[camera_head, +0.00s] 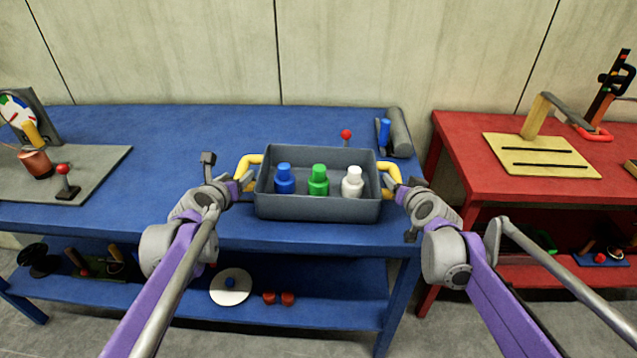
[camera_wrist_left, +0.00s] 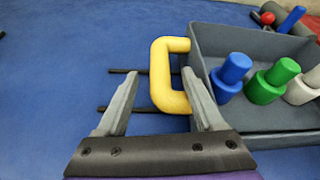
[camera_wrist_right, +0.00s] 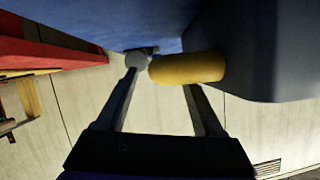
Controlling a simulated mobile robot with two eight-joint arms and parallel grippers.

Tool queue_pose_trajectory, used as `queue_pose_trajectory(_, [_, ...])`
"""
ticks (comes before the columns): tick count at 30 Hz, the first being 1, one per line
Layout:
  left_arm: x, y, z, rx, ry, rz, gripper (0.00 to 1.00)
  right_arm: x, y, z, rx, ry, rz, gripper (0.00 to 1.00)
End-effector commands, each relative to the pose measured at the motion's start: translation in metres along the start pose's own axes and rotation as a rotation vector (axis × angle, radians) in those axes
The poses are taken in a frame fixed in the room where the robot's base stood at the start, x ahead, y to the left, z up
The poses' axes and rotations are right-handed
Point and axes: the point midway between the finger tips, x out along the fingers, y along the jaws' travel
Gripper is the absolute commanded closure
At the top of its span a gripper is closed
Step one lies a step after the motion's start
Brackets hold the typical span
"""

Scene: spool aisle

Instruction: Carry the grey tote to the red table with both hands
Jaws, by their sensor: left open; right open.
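The grey tote (camera_head: 318,208) stands on the blue table (camera_head: 190,140) near its front edge, with a blue, a green and a white bottle inside. It has a yellow handle at each end. My left gripper (camera_head: 243,183) is open at the left handle (camera_head: 246,164); in the left wrist view that handle (camera_wrist_left: 160,75) lies ahead, between and just beyond the fingertips (camera_wrist_left: 158,88). My right gripper (camera_head: 394,188) is open at the right handle (camera_head: 389,170); in the right wrist view the yellow handle (camera_wrist_right: 187,68) crosses in front of the fingertips (camera_wrist_right: 160,78). The red table (camera_head: 480,182) stands to the right.
A grey cylinder (camera_head: 400,132) and a small blue cylinder (camera_head: 384,131) lie behind the tote's right end. A red-knobbed lever (camera_head: 346,134) is behind it. A wooden board (camera_head: 540,155) occupies part of the red table. A floor gap separates the tables.

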Motion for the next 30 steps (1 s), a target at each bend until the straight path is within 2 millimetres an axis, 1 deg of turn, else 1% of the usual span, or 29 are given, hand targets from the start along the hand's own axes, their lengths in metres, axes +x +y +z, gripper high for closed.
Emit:
queue_pose_trajectory(1, [0.009,-0.001,0.000,0.001,0.000,-0.001,0.31,0.009,0.000,0.000,-0.001,0.000,-0.001,0.31])
queue_pose_trajectory(3, [0.019,-0.001,0.000,-0.001,0.000,-0.001,0.31,0.018,0.000,0.000,-0.001,0.000,-0.001,0.31])
queue_pose_trajectory(8, [0.033,0.000,0.000,0.001,0.001,-0.001,0.31,0.033,0.000,0.000,0.000,0.000,0.000,0.31])
queue_pose_trajectory(12, [0.037,0.000,0.000,0.000,0.000,-0.001,0.31,0.037,0.000,0.000,0.000,0.000,0.000,0.31])
queue_pose_trajectory(19, [0.037,0.000,0.000,0.000,0.000,-0.001,0.31,0.037,0.000,0.000,0.000,0.000,0.000,0.31])
queue_pose_trajectory(20, [0.037,0.000,0.000,0.000,0.000,-0.001,0.33,0.037,0.000,0.000,0.000,0.000,0.000,0.33])
queue_pose_trajectory(24, [0.037,0.000,0.000,0.000,0.000,-0.001,0.58,0.037,0.000,0.000,0.000,0.000,0.000,0.58])
queue_pose_trajectory(26, [0.037,0.000,0.000,0.000,0.000,0.000,0.69,0.037,0.000,0.000,0.000,0.000,0.000,0.69])
queue_pose_trajectory(27, [0.037,0.000,0.000,0.000,0.000,0.000,0.76,0.037,0.000,0.000,0.000,0.000,0.000,0.76])
queue_pose_trajectory(29, [0.037,0.000,0.000,0.000,0.001,0.000,0.87,0.037,0.000,0.000,0.000,0.000,0.000,0.87])
queue_pose_trajectory(30, [0.037,0.000,-0.001,0.000,0.001,-0.001,0.94,0.037,0.000,0.000,0.000,0.000,0.000,0.94])
